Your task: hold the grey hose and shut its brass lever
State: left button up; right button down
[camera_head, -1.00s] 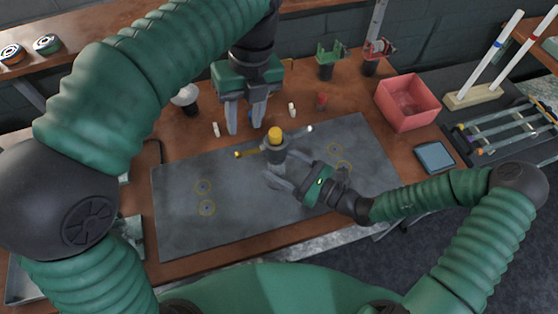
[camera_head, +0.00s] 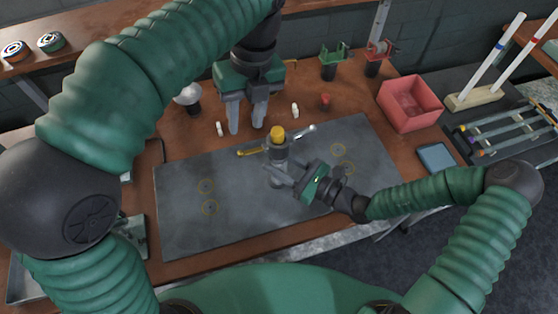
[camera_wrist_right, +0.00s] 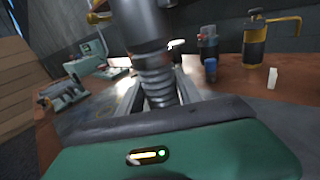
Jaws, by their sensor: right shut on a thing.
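The grey hose (camera_head: 279,156) stands about upright over the mat, with a yellow top. Its brass lever (camera_head: 250,152) sticks out to the left near the top, and a silvery piece (camera_head: 304,131) points right. My right gripper (camera_head: 275,174) is shut around the hose below the lever. In the right wrist view the hose's ribbed part (camera_wrist_right: 158,82) is between the fingers, and part of the lever (camera_wrist_right: 98,14) shows at the top edge. My left gripper (camera_head: 246,120) points down behind the lever, fingers apart, with nothing seen between them.
The grey mat (camera_head: 225,225) is mostly clear, with several yellow rings marked on it. A red bin (camera_head: 409,103) and a blue-grey pad (camera_head: 435,157) are at the right. Small white pieces (camera_head: 219,129) and a red piece (camera_head: 325,102) stand behind the mat.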

pick_arm(q)
jog(key=shift+w+d+r, duration=0.1)
jog(key=shift+w+d, duration=0.05)
jog(key=shift+d, duration=0.25)
jog(key=c, duration=0.4)
jog(key=shift+w+d+r+m+y, duration=0.2)
jog(key=shift+w+d+y, duration=0.15)
jog(key=shift+d, duration=0.2)
jog(key=shift+w+d+r+m+y, duration=0.1)
jog(key=shift+w+d+r+y, duration=0.15)
jog(key=shift+d, duration=0.3)
grip_shut()
jog(key=shift+a, duration=0.2)
